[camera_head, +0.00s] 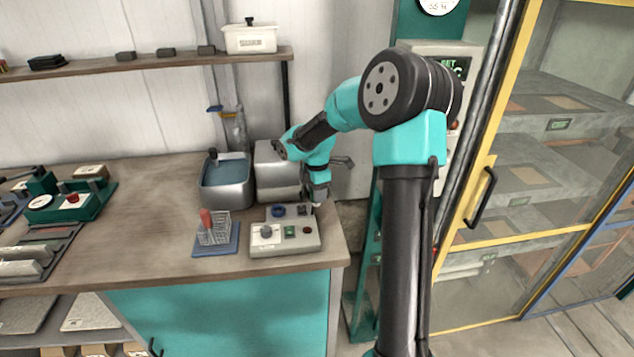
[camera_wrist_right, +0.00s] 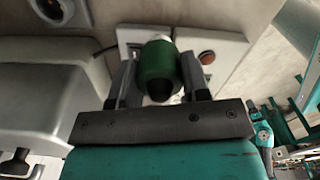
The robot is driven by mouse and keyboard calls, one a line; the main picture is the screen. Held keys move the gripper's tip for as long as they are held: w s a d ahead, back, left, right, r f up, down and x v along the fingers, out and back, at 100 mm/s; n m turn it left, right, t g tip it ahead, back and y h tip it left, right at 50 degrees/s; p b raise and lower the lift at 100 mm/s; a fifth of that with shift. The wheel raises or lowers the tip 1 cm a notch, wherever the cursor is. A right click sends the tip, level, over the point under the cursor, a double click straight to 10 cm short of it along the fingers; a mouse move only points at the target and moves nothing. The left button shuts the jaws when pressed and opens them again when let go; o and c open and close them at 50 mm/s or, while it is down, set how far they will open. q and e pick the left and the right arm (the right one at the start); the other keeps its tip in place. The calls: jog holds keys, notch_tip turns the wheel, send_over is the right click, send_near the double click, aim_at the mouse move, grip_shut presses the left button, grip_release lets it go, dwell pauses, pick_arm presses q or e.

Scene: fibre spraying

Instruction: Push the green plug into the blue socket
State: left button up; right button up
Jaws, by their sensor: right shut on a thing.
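My right gripper (camera_wrist_right: 155,85) is shut on the green plug (camera_wrist_right: 156,66), a rounded green body with a dark end, held between the two fingers. In the head view my right gripper (camera_head: 318,197) points down at the back right of a grey control box (camera_head: 285,247); the plug cannot be made out there. A blue ring (camera_head: 278,211), which looks like the blue socket, sits at the back left of that box, left of the gripper. In the right wrist view the plug covers part of a pale panel; whether they touch is unclear. My left gripper is not in view.
The box carries a grey knob (camera_head: 267,231), a green switch (camera_head: 290,231) and a red button (camera_head: 307,229). A wire rack (camera_head: 214,233) on a blue mat stands left of it. A grey water bath (camera_head: 227,190) stands behind. The bench's middle (camera_head: 150,220) is clear.

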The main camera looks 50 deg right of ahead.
jog(key=shift+s+a+r, duration=0.1)
jog(key=shift+s+a, duration=0.75)
jog(key=shift+a, duration=0.1)
